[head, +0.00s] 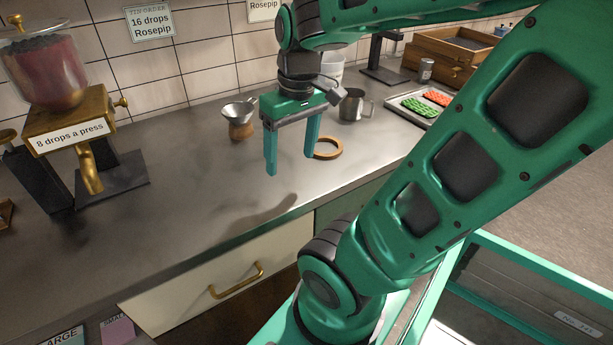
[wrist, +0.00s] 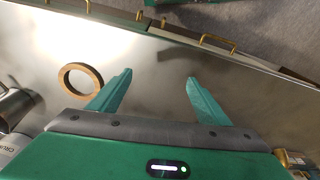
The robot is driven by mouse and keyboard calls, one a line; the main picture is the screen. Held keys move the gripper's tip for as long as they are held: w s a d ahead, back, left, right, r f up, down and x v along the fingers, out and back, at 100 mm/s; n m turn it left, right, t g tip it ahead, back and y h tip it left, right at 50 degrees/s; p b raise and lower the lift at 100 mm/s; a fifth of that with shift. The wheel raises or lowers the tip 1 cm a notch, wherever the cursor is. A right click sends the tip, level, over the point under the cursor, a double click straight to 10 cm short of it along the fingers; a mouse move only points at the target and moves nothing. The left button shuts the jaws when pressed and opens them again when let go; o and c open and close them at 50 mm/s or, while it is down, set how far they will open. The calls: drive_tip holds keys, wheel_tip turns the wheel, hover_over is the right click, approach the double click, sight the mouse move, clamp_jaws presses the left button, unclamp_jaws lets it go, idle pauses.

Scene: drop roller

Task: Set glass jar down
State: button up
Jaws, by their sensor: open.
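My gripper (head: 290,163) is open above the grey counter, with its two green fingers pointing down and nothing between them. In the wrist view the gripper (wrist: 160,75) also shows an empty gap over bare counter. I cannot make out a separate glass jar in either view. The only clear glass is the globe (head: 52,75) of the brass dispenser (head: 70,125) at the left, filled with dark red drops. A wooden ring (head: 328,148) lies flat on the counter beside the gripper's right finger, and it also shows in the wrist view (wrist: 80,80).
A funnel (head: 238,110) sits on a brown pot behind my gripper. A metal cup (head: 352,105), a white container (head: 330,68) and a tray of green and orange pieces (head: 418,103) stand to the right. The counter's front middle is clear.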

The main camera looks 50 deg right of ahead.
drive_tip(key=s+a+f+m+g, duration=0.1)
drive_tip(key=s+f+m, duration=0.2)
drive_tip(key=s, duration=0.3)
drive_tip(key=shift+s+m, duration=0.15)
drive_tip(key=shift+m, duration=0.45)
idle(0.5)
